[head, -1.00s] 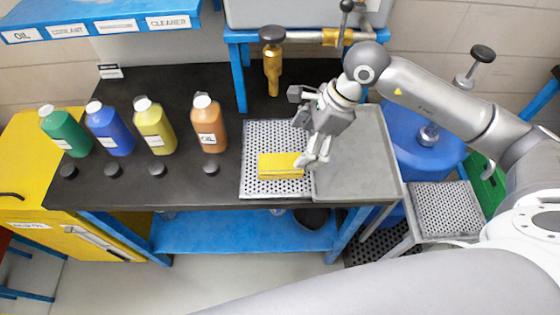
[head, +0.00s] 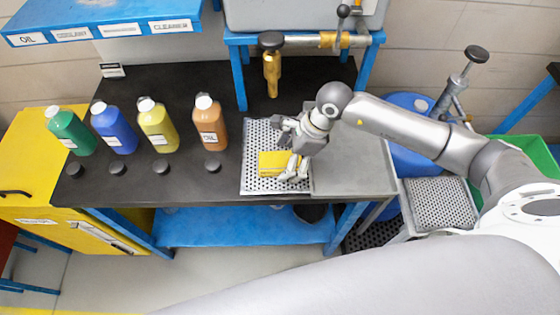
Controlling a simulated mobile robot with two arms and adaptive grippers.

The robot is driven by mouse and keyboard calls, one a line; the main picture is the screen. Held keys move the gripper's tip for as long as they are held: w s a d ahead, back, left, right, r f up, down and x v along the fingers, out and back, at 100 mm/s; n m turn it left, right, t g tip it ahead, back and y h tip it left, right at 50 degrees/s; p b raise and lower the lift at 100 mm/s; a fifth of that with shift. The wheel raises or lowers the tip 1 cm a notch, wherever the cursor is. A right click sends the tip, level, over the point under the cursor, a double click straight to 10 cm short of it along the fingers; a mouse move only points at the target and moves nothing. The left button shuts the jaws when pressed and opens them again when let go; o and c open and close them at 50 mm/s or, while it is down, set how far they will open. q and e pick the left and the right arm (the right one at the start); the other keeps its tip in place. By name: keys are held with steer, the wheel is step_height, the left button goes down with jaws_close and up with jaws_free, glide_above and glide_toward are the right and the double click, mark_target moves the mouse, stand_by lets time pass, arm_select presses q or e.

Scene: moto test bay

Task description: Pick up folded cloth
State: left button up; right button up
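The folded cloth is a flat yellow block (head: 270,164) lying on the left, perforated part of a metal tray (head: 260,134) on the black workbench. My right gripper (head: 293,172) comes down from the upper right, and its fingertips are at the right end of the cloth, partly covering it. The two fingers show with a small gap between them. I cannot tell whether they touch the cloth, which still lies on the tray. My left gripper is not in view.
Green (head: 71,132), blue (head: 114,131), yellow (head: 157,127) and orange (head: 210,125) bottles stand left of the tray, with black caps in front. A brass nozzle (head: 271,68) hangs behind the tray. The plain grey tray area (head: 350,165) at right is clear.

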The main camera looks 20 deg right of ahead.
mark_target(280, 162)
steer(key=c, duration=0.9)
steer(key=shift+o, duration=0.2)
steer(key=shift+r, duration=0.15)
steer(key=shift+r+b, duration=0.3)
steer(key=shift+b, duration=0.1)
step_height(280, 162, up, 2)
steer(key=shift+s+a+r+b, duration=0.1)
steer(key=shift+r+b, duration=0.15)
steer(key=shift+b, duration=0.55)
steer(key=s+a+r+b, duration=0.3)
steer(key=s+a+r, duration=0.4)
steer(key=s+r, duration=0.2)
steer(key=shift+s+r+b, duration=0.35)
steer(key=shift+s+b, duration=0.05)
steer(key=shift+s, duration=1)
